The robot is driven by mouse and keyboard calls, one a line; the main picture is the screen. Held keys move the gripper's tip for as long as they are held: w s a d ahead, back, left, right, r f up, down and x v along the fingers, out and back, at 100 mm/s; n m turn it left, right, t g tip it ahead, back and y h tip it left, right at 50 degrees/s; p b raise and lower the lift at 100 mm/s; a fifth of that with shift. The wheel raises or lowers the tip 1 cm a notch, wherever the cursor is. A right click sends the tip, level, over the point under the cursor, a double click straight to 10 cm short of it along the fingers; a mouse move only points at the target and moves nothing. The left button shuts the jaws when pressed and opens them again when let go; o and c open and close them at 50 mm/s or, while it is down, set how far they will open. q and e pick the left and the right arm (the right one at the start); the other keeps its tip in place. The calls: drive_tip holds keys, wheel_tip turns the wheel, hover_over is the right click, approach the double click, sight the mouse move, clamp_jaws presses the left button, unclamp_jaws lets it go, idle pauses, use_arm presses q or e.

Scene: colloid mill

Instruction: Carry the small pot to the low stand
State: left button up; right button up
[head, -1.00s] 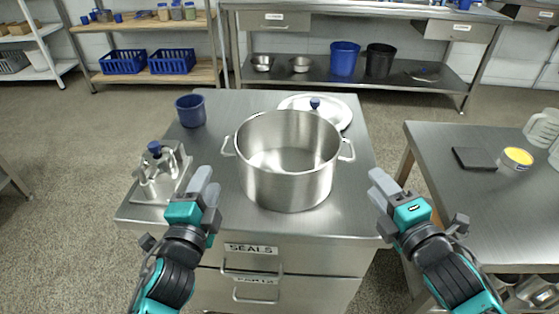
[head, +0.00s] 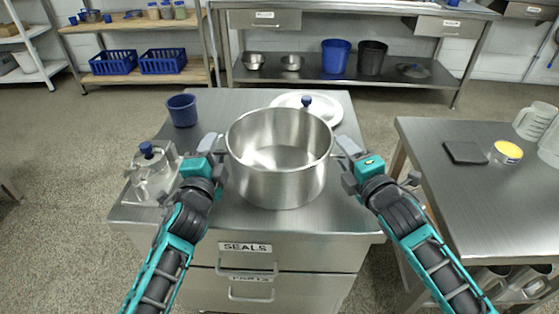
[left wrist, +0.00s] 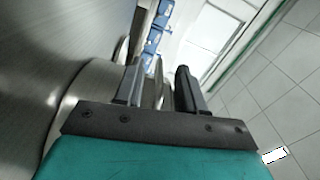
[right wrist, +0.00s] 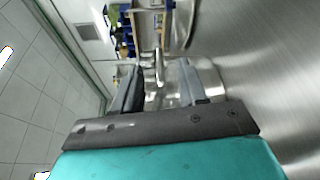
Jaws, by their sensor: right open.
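A steel pot (head: 275,185) with two side handles stands upright and uncovered on the steel cabinet top (head: 225,107). It is the only open pot on this cabinet. My left gripper (head: 214,145) is at its left side, its fingers apart around the left handle (left wrist: 158,88). My right gripper (head: 346,150) is at its right side, fingers apart around the right handle (right wrist: 159,68). Neither gripper is visibly closed on a handle. The fingertips partly hide the handles in the head view. I cannot make out a low stand.
A lid (head: 318,103) with a blue knob lies behind the pot. A blue cup (head: 183,110) and a steel fitting (head: 152,170) with a blue knob stand at left. A steel table (head: 480,190) at right holds jugs. Floor shows between cabinet and back shelves.

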use_arm(q)
drive_tip(key=shift+w, duration=1.25)
use_arm(e)
drive_tip(key=shift+x, duration=1.25)
use_arm(q)
clamp_jaws()
use_arm(e)
clamp_jaws()
drive_tip(key=shift+f, duration=0.1)
use_arm(q)
drive_tip(key=shift+r, duration=0.15)
